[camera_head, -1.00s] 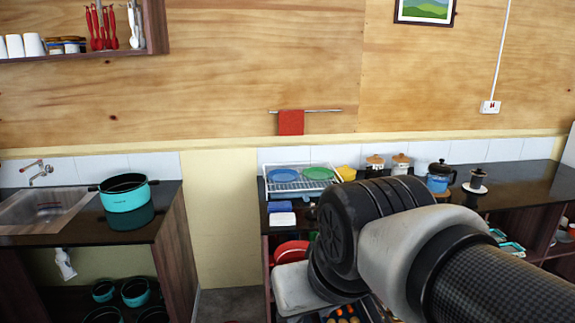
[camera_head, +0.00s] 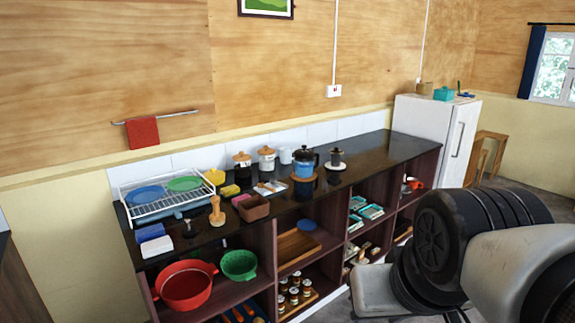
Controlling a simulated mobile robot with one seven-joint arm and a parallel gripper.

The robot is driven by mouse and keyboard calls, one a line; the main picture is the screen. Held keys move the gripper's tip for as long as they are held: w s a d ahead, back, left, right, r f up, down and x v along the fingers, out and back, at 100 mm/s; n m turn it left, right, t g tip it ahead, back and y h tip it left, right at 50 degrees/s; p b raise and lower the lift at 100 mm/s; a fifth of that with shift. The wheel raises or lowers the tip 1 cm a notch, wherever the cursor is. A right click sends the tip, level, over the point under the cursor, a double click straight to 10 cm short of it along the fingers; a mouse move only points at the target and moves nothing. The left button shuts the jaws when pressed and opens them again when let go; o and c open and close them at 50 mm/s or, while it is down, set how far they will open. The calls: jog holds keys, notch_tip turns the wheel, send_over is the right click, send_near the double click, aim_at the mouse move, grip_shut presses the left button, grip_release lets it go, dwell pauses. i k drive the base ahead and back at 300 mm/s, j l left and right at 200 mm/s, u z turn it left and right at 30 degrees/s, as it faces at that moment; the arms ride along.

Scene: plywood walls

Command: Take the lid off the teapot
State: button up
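A blue pot with a black lid (camera_head: 305,162), which looks like the teapot, stands on a round wooden mat on the dark counter. The lid appears seated on top. A small dark pot (camera_head: 336,155) stands on a white saucer just to its right; its details are too small to tell. My arm's links show at the lower right, well apart from both pots. My gripper's fingers are out of view.
The dark counter (camera_head: 385,150) is clear to the right of the pots. Lidded jars (camera_head: 267,158) stand left of the blue pot. A dish rack (camera_head: 160,208) is at the left end. Open shelves hold a red pot (camera_head: 186,290). A white fridge (camera_head: 436,130) stands beyond the counter.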

aim_at(297, 153)
jog(key=i+l+u, duration=0.25)
jog(key=i+l, duration=0.4)
jog(key=i, duration=0.35)
jog(key=i+l+u, duration=0.3)
jog(key=i+l, duration=0.5)
jog(key=i+l+u, duration=0.25)
jog(key=i+l, duration=0.65)
jog(key=l, duration=0.15)
